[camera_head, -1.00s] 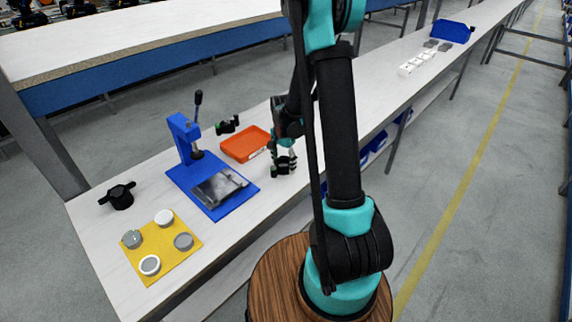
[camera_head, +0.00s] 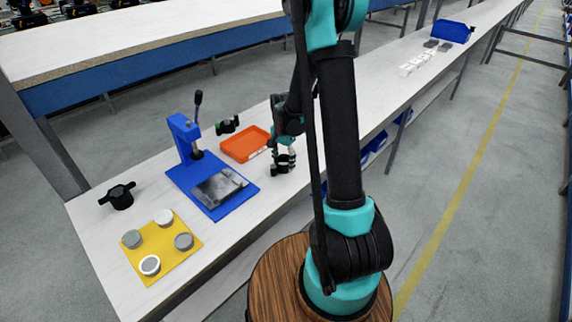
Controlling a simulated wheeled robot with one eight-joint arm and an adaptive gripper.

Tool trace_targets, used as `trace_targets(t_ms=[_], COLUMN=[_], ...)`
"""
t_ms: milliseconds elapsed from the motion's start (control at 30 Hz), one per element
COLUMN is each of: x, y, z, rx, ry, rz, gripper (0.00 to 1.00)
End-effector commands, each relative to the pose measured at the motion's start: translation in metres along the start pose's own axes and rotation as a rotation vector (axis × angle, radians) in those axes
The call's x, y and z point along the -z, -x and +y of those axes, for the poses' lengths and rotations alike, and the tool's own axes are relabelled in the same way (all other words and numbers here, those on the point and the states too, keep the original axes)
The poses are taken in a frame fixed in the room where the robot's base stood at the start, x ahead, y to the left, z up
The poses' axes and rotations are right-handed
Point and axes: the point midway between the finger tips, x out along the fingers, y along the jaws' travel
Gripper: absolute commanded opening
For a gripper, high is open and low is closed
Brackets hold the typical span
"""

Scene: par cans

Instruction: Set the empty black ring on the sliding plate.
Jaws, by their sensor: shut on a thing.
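My gripper (camera_head: 282,155) is at the front of the bench, right of the orange tray. It is shut on the small black ring (camera_head: 283,168), which sits low between the fingers. Whether the ring touches the bench top is too small to tell. The sliding plate (camera_head: 219,187), grey and shiny, lies on the blue base of the hand press, left of my gripper and apart from it. Nothing is seen standing on the plate.
The blue press (camera_head: 184,138) has an upright lever. The orange tray (camera_head: 245,146) and a black clamp-like part (camera_head: 227,125) are beside it. A yellow board (camera_head: 165,258) holds several round pieces. A black two-handled part (camera_head: 119,198) stands at left.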

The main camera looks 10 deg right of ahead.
Motion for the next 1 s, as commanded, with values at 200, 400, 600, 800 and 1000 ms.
trace_targets(t_ms=[200,400,600,800,1000], x=[0.000,0.000,0.000,0.000,0.000], y=[0.010,0.019,0.028,0.037,0.046], z=[0.000,0.000,0.000,0.000,0.000], rx=[0.000,0.000,0.000,0.000,0.000], ry=[0.000,0.000,0.000,0.000,0.000], rz=[0.000,0.000,0.000,0.000,0.000], gripper=[0.33,0.33,0.33,0.33,0.33])
